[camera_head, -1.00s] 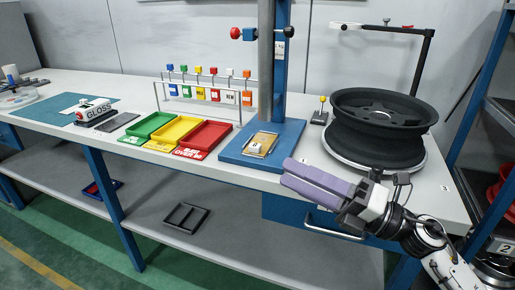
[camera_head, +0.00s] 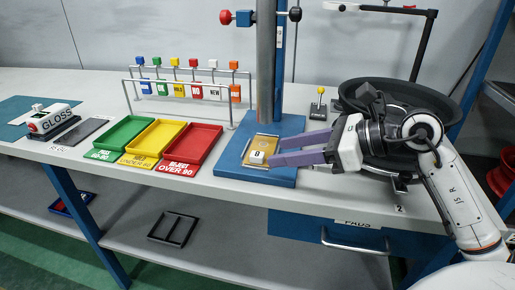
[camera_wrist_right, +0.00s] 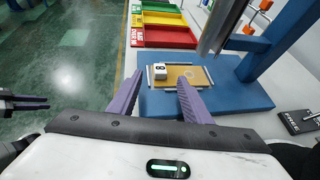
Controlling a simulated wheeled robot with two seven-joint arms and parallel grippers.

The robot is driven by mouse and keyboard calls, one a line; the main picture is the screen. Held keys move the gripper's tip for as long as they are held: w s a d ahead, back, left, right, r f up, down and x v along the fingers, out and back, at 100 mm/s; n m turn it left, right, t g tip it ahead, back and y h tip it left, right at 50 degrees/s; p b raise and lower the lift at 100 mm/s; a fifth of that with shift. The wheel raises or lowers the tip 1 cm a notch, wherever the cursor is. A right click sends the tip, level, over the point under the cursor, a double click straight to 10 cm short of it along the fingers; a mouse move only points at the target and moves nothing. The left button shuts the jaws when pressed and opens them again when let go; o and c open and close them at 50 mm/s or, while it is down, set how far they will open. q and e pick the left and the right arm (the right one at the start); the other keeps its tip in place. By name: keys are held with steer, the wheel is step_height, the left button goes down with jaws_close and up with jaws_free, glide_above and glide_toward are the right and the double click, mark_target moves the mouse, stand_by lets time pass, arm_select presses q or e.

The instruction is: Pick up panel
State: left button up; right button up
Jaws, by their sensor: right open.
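The panel (camera_head: 262,142) is a flat tan-gold plate lying on the blue base of the press-like stand (camera_head: 285,172). A small white block marked 8 sits on it. The panel also shows in the right wrist view (camera_wrist_right: 190,77), between and beyond the fingertips. My right gripper (camera_head: 273,152) is open with purple fingers, just above the right part of the panel, and holds nothing. In the right wrist view (camera_wrist_right: 158,80) the fingers are apart, with the white block in the gap. A dark gripper-like part (camera_wrist_right: 22,104), likely my left gripper, shows at the left edge there.
Green (camera_head: 123,131), yellow (camera_head: 158,137) and red (camera_head: 192,144) trays stand left of the blue base. Behind them is a rack of coloured tags (camera_head: 190,88). The stand's vertical column (camera_head: 266,70) rises behind the panel.

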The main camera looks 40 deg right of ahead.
mark_target(254, 152)
steer(key=shift+w+a+f, duration=0.25)
steer(key=shift+w+a, duration=0.1)
steer(key=shift+w, duration=0.2)
steer(key=x, duration=0.2)
steer(key=p+x, duration=0.1)
steer(key=x, duration=0.1)
steer(key=shift+w+a+r, duration=0.1)
steer(key=shift+w+r, duration=0.15)
steer(key=shift+r, duration=0.1)
steer(key=shift+w+a+f, duration=0.25)
steer(key=shift+w, duration=0.15)
steer(key=c, duration=1)
jaws_close()
